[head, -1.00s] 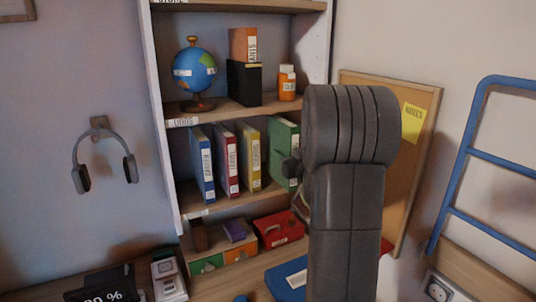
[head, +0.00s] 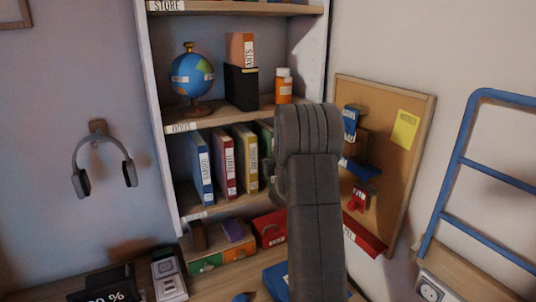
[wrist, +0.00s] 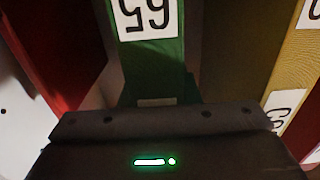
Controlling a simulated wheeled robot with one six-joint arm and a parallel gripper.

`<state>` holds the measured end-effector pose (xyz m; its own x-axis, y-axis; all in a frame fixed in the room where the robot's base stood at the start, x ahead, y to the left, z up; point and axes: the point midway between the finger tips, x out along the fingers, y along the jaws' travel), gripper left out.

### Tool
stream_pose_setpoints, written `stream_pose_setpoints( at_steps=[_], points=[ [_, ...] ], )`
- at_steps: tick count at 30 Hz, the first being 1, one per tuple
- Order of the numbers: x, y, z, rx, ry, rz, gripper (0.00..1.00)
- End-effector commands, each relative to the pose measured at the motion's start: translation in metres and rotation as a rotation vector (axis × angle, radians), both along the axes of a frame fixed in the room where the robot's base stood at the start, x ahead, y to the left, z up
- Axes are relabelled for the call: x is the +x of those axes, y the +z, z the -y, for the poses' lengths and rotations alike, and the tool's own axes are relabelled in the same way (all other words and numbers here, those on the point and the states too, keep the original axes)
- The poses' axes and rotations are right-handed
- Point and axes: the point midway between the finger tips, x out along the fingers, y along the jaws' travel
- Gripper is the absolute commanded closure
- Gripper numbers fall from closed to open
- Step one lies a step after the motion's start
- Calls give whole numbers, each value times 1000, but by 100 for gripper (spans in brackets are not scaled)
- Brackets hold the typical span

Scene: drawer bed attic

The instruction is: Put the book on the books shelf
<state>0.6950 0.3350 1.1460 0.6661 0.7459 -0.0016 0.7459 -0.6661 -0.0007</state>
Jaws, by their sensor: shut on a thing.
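A green book (head: 265,137) is on the binder shelf, right of the yellow binder (head: 246,158), mostly hidden behind my arm in the head view. In the wrist view the green book (wrist: 153,72) stands in the middle with a white label, directly in front of my gripper (wrist: 160,118). My gripper is shut on the green book; its fingertips are hard to make out and my arm hides them in the head view. A red binder (head: 223,162) and a blue binder (head: 201,168) stand further left. The shelf unit (head: 168,140) has a small label (head: 180,127) on a board edge.
A globe (head: 192,76), upright books (head: 240,85) and an orange bottle (head: 284,86) stand on the board above. A red box (head: 270,228) is below. A corkboard (head: 400,165) with holders is at right, near a blue ladder (head: 465,150). Headphones (head: 102,160) hang left.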

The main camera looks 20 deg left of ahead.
Motion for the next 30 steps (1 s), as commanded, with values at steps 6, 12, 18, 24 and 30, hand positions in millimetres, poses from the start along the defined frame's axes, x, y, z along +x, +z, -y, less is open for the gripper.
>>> stream_pose_setpoints(
  at_steps=[6, 12, 18, 24, 30],
  points=[
    [0, 1, 0, 3, 1, 4, 100],
    [0, -1, 0, 1, 1, 1, 49],
    [0, -1, 0, 1, 1, 1, 49],
    [-1, 2, 2, 1, 0, 1, 49],
    [-25, -2, 30, 0, -2, 1, 49]
  ],
)
